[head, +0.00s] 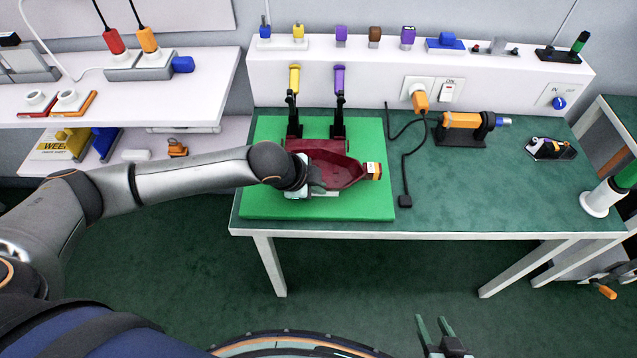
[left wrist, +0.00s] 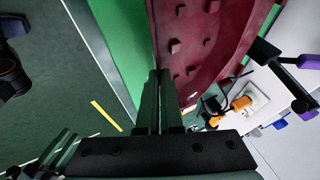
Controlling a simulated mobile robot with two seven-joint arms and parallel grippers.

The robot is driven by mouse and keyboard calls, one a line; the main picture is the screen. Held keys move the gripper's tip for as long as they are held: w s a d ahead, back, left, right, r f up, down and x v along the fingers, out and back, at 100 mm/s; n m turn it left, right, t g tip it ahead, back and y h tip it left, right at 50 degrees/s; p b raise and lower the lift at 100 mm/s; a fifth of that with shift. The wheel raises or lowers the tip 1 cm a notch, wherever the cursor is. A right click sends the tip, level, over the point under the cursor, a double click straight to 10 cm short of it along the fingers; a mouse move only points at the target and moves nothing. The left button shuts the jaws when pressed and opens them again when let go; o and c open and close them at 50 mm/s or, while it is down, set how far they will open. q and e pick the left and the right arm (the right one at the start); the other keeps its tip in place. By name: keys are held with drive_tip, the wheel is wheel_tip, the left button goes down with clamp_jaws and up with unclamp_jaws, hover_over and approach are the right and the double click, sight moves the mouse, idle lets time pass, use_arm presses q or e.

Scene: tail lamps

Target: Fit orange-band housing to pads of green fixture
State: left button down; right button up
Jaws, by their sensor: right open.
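The dark red housing (head: 335,171), a shallow tray-like shell with an orange-and-white band (head: 373,170) at its right end, is over the front middle of the green fixture (head: 265,205). Two upright clamps, with a yellow handle (head: 295,78) and a purple handle (head: 339,79), stand behind it. My left gripper (head: 308,186) is at the housing's left front edge. In the left wrist view, my left gripper's fingers (left wrist: 163,75) are close together on the edge of the housing (left wrist: 195,45). The pads are hidden; I cannot tell whether the housing touches them. My right gripper (head: 436,322) is open and empty, low before the table.
An orange plug (head: 420,101) sits in the wall socket; its black cord ends on the table right of the fixture. An orange cylindrical device (head: 462,124) and a small black-and-white device (head: 551,148) stand further right. The table's front right (head: 490,200) is clear.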

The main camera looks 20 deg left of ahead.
idle(0.4)
use_arm(q)
drive_tip(key=c, duration=1)
unclamp_jaws()
drive_tip(key=p+v, duration=0.1)
drive_tip(key=v, duration=1.1)
drive_tip(key=shift+s+a+r, duration=0.15)
drive_tip(key=shift+r, duration=0.05)
